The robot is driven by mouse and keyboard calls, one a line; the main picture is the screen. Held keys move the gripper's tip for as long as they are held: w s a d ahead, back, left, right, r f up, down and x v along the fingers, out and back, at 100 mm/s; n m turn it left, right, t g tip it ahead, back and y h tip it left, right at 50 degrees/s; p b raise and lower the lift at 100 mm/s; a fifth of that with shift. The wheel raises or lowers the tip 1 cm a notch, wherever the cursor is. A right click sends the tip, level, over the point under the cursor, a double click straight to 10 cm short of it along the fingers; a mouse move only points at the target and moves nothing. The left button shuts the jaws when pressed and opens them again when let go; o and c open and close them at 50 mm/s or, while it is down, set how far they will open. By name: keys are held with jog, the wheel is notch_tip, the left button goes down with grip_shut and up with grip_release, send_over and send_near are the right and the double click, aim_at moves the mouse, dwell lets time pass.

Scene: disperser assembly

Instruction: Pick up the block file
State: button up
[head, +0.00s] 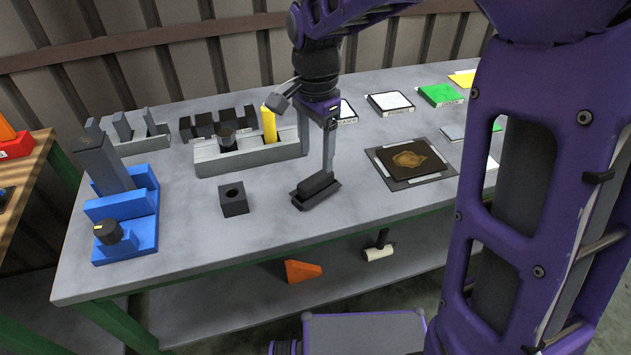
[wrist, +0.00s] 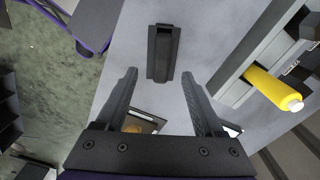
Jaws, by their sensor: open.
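The block file, as I take it, is a dark, long block (head: 317,183) lying in a shallow dark holder (head: 303,203) near the front edge of the grey table. In the wrist view the block (wrist: 163,50) shows beyond my fingertips, roughly centred between them. My gripper (head: 329,165) points down just above and behind the block in the head view. In the wrist view my gripper (wrist: 159,75) is open, with nothing between its fingers.
A black cube with a hole (head: 233,199) stands left of the holder. Behind is a grey rack (head: 250,155) with a yellow-handled tool (head: 269,124). A dark plate on a mat (head: 409,158) lies to the right. A blue fixture (head: 127,215) stands at the left.

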aim_at(315, 177)
jog(key=f+b, duration=0.1)
jog(key=f, duration=0.7)
jog(key=shift+w, duration=0.2)
grip_shut()
